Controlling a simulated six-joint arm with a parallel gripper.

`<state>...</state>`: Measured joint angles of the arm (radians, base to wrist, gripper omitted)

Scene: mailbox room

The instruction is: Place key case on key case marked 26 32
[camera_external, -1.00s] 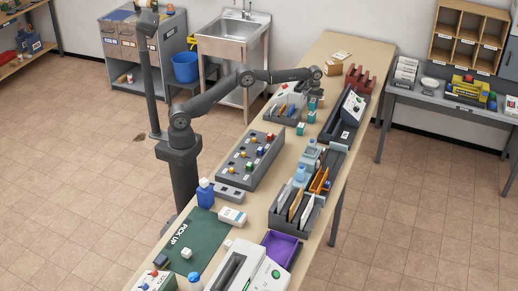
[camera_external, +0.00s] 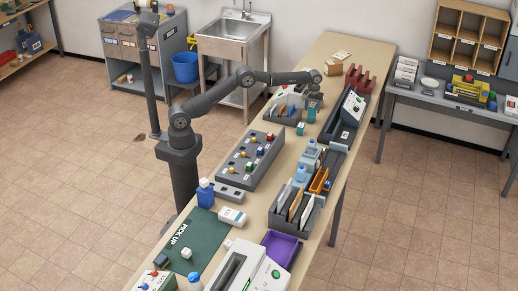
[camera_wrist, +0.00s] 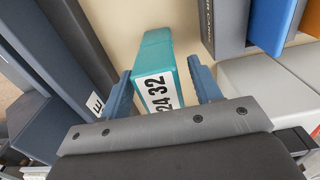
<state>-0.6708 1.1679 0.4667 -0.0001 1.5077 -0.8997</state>
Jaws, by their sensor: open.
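A teal key case (camera_wrist: 153,52) with a white label that looks like "24 32" stands between the two blue fingers of my gripper (camera_wrist: 162,88) in the wrist view. The fingers are spread on either side of it, with a gap at least on the left. In the external view my gripper (camera_external: 315,100) is low over the far part of the table and largely hides what is under it. Two other small teal cases show nearby, one at the table's middle (camera_external: 311,116) and one a little nearer (camera_external: 300,129). I cannot read their labels.
A dark sloped holder (camera_external: 345,118) stands right. A red rack (camera_external: 360,79) is behind. In the wrist view, a grey bin with a blue folder (camera_wrist: 268,25) is close at upper right.

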